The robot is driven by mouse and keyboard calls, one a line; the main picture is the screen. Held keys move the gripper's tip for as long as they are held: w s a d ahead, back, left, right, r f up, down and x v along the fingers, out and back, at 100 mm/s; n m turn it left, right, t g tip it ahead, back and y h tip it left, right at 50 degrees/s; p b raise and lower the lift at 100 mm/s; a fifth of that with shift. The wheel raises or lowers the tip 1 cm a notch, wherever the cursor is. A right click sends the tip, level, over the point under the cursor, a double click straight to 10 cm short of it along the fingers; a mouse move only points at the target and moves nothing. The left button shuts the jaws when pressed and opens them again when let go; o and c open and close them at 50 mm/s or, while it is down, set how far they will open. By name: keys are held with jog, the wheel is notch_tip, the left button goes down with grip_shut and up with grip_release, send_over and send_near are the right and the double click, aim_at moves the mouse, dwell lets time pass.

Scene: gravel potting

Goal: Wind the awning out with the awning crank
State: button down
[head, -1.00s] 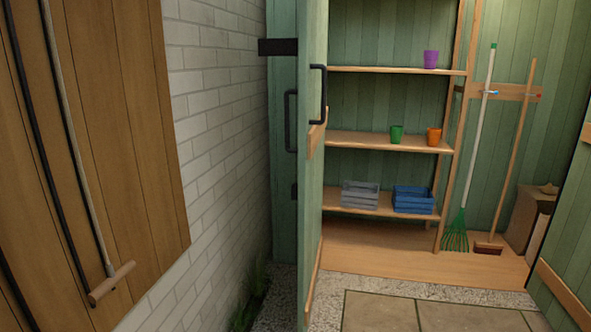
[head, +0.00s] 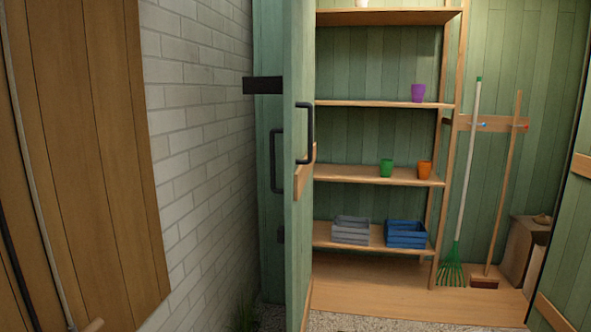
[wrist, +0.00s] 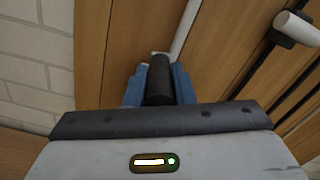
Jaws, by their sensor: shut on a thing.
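In the wrist view my gripper (wrist: 158,86) has its blue fingers closed around a dark cylindrical grip, which I take to be part of the awning crank (wrist: 160,80). A pale rod (wrist: 186,25) runs upward from just beyond the grip, in front of brown wooden boards. My gripper is not in the head view. The awning itself is not recognisable.
A white brick wall (head: 195,130) adjoins the boards. A green shed door (head: 298,200) stands open before shelves with cups and crates (head: 406,233). A rake (head: 467,180) and broom (head: 503,180) hang right. Dark rods (wrist: 290,90) and a white cylinder (wrist: 298,28) lie right in the wrist view.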

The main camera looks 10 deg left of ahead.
jog(key=shift+w+r+m, duration=0.2)
jog(key=shift+w+m, duration=0.9)
jog(key=shift+m, duration=0.2)
jog(key=c, duration=1.2)
grip_release()
jog(key=shift+w+f, duration=0.1)
jog(key=shift+c, duration=0.2)
jog(key=d, duration=0.7)
jog(key=shift+d, duration=0.4)
